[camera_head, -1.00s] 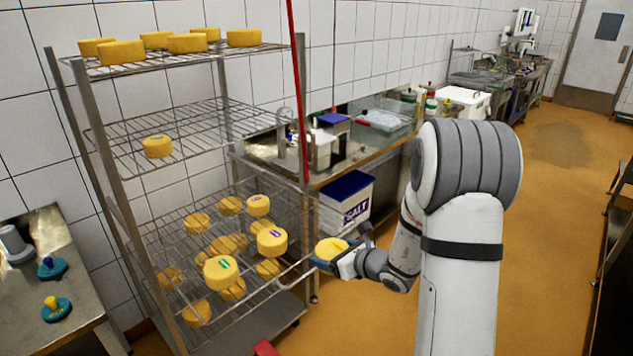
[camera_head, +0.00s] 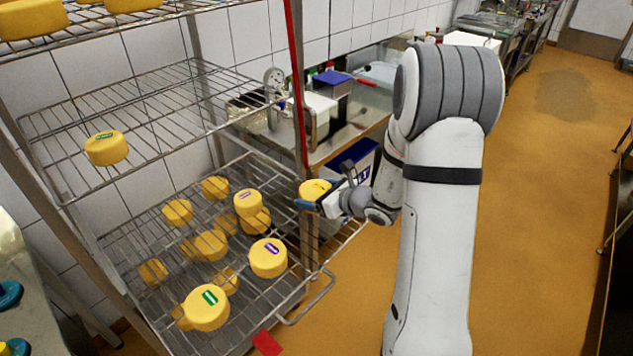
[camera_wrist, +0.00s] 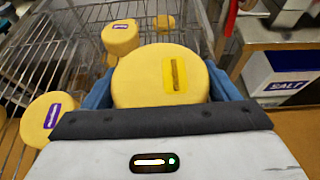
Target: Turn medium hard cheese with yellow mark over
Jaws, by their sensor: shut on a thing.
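A round yellow cheese with a yellow mark (camera_wrist: 160,80) is held in my gripper (camera_wrist: 160,92), with its marked face up and the blue fingers on either side of it. In the head view the same cheese (camera_head: 314,189) shows in my gripper (camera_head: 320,197), at the right front of the rack and clear of the shelf. My gripper is shut on it. The cheese's underside is hidden.
The wire rack's lower shelf (camera_head: 283,310) holds several cheeses, including a green-marked one (camera_head: 206,308) and purple-marked ones (camera_head: 268,258). A green-marked cheese (camera_head: 105,148) sits on the middle shelf. A red post (camera_head: 298,80) and a salt bin (camera_wrist: 287,75) stand close by.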

